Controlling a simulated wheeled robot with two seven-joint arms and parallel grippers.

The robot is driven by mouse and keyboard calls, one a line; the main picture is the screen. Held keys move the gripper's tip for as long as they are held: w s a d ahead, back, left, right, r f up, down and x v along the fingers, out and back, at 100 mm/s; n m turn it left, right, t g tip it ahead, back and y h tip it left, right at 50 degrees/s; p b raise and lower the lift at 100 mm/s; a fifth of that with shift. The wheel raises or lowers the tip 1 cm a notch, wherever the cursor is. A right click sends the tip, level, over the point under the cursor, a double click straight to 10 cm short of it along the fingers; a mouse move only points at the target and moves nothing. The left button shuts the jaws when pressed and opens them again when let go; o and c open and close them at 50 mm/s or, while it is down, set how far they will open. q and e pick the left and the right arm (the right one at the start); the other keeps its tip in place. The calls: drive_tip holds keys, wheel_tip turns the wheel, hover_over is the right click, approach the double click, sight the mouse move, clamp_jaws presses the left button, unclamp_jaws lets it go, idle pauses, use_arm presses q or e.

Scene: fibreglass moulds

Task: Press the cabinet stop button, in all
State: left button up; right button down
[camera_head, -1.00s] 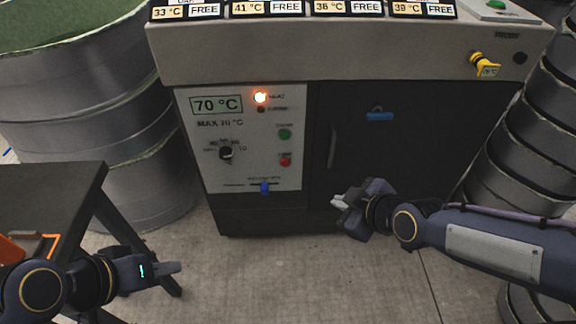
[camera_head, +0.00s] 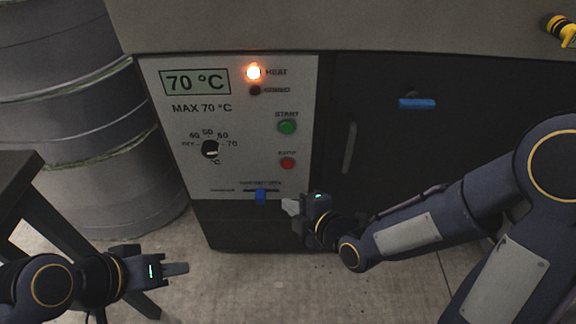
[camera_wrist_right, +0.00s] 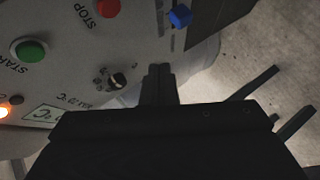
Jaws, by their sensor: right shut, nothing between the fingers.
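The red stop button (camera_head: 288,163) sits on the pale cabinet panel (camera_head: 165,125), below the green start button (camera_head: 287,127). It also shows at the top of the right wrist view (camera_wrist_right: 107,8), with the start button (camera_wrist_right: 29,50) to its left. My right gripper (camera_head: 290,206) is shut and empty, below the stop button and just right of the blue slider (camera_head: 261,196). Its closed fingers show in the right wrist view (camera_wrist_right: 158,80), apart from the button. My left gripper (camera_head: 176,269) is at the lower left, away from the panel; its fingers look closed.
The display reads 70 °C and the orange heat lamp (camera_head: 254,72) is lit. A dial (camera_head: 210,149) is on the panel. A dark door (camera_head: 385,130) with a blue latch (camera_head: 417,103) is to the right. A dark table (camera_head: 20,180) and metal drums (camera_head: 75,90) stand at left.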

sight(287, 165)
drive_tip(key=shift+w, duration=0.1)
drive_tip(key=w+p, duration=0.1)
drive_tip(key=w, duration=0.7)
drive_tip(key=shift+w, duration=0.3)
idle(0.9)
idle(1.0)
drive_tip(key=shift+w, duration=0.45)
